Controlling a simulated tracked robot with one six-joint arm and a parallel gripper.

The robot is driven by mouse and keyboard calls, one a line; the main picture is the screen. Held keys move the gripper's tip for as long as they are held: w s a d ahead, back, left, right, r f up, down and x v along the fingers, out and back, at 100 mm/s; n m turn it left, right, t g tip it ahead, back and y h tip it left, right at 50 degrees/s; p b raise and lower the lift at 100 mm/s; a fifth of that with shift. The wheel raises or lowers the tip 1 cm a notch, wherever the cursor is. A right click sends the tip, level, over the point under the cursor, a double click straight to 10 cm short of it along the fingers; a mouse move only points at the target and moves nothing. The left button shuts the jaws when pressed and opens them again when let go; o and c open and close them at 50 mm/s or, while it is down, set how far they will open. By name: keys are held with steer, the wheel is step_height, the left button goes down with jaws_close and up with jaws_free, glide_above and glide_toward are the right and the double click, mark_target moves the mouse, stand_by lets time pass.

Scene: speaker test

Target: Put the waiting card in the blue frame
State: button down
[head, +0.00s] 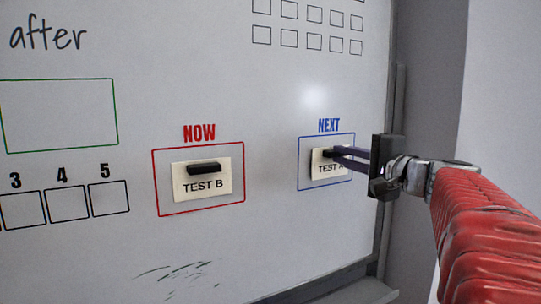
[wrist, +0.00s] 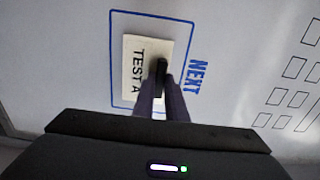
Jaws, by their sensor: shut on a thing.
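A cream card marked TEST A (head: 321,170) is on the whiteboard inside the blue frame (head: 298,165) under the word NEXT. In the wrist view the card (wrist: 134,62) lies within the lines of the blue frame (wrist: 110,50). My gripper (head: 331,153) reaches in from the right. Its fingers are shut on the card's black handle, which also shows between the fingertips in the wrist view (wrist: 161,78). The fingers hide part of the card's right side. I cannot tell whether the card touches the board.
A second cream card marked TEST B (head: 202,187) with a black handle is inside the red frame (head: 154,185) under NOW. A green frame (head: 60,79) and numbered boxes (head: 67,203) are farther left. A ledge (head: 350,280) runs below the board.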

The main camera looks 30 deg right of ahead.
steer(key=shift+w, duration=0.45)
stand_by(1.1)
steer(key=c, duration=1.3)
jaws_free()
steer(key=s, duration=0.7)
stand_by(0.6)
